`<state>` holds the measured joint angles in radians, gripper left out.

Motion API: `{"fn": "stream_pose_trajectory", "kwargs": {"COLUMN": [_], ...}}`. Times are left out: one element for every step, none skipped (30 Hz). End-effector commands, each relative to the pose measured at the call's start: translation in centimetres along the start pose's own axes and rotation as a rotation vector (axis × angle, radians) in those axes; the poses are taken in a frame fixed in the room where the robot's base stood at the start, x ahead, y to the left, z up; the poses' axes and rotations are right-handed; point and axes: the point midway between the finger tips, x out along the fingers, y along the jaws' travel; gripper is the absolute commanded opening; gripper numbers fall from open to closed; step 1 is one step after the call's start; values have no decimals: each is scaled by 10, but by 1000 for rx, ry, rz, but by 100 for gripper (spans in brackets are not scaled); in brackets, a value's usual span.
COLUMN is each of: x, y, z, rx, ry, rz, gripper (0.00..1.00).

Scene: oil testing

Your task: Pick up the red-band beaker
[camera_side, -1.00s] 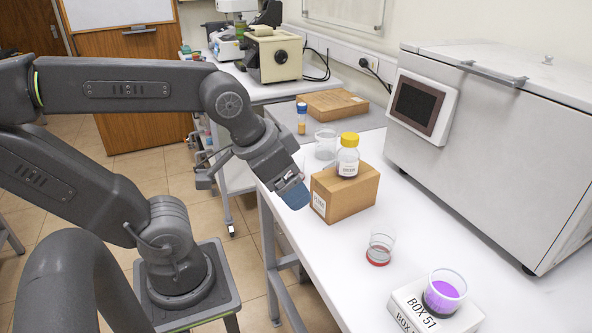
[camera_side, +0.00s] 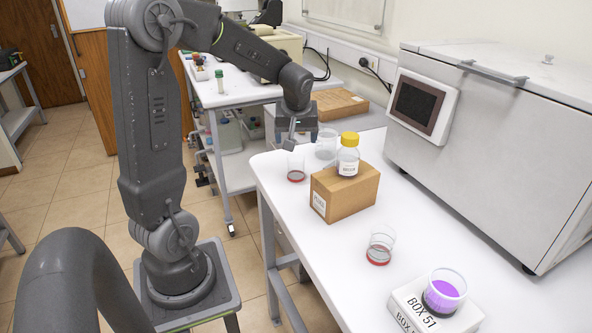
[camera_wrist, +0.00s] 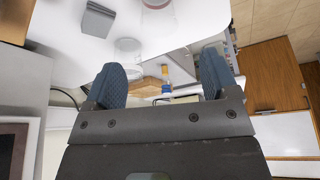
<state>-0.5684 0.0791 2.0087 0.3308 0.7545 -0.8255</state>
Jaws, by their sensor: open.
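A clear beaker with a red band (camera_side: 296,175) stands on the left edge of the white table in the side view, left of the cardboard box. A similar red-band beaker (camera_side: 379,252) stands in front of the box. My gripper (camera_side: 292,145) is at the rim of the left beaker or just above and behind it; I cannot tell which. In the wrist view my gripper (camera_wrist: 160,78) has its two blue fingers wide apart with nothing held. A clear round beaker (camera_wrist: 128,45) shows beyond them; the reddish glass (camera_wrist: 158,5) at the top edge is cut off.
The cardboard box (camera_side: 345,198) carries a yellow-capped bottle (camera_side: 348,160). A clear beaker (camera_side: 326,143) stands behind it. A purple beaker (camera_side: 444,293) sits on a white box (camera_side: 415,312) at the front right. A large grey machine (camera_side: 490,150) fills the right side.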

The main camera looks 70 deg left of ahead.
Motion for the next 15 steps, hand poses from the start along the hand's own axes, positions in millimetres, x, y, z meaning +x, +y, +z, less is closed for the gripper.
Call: {"fn": "stream_pose_trajectory", "kwargs": {"x": [11,17,25,31,37,44,50,54,59,63,65,68,70,71,73], "y": [-1,-1,-1,0,0,0,0,0,0,0,0,0,0,0,0], "z": [1,1,2,1,2,2,2,2,2,1,1,1,1,1,1], "rx": [1,1,1,2,3,4,3,3,2,3,3,4,4,4,4], "ry": [-5,-6,-7,-6,-6,-5,-6,-5,-5,-4,-3,-3,-3,-3,-2], "rz": [-3,-3,-3,-2,-3,-2,-2,-1,-1,-1,0,0,0,0,1], "gripper": [80,80,80,80,80,80,80,80,80,80,80,80,80,80,80]}}
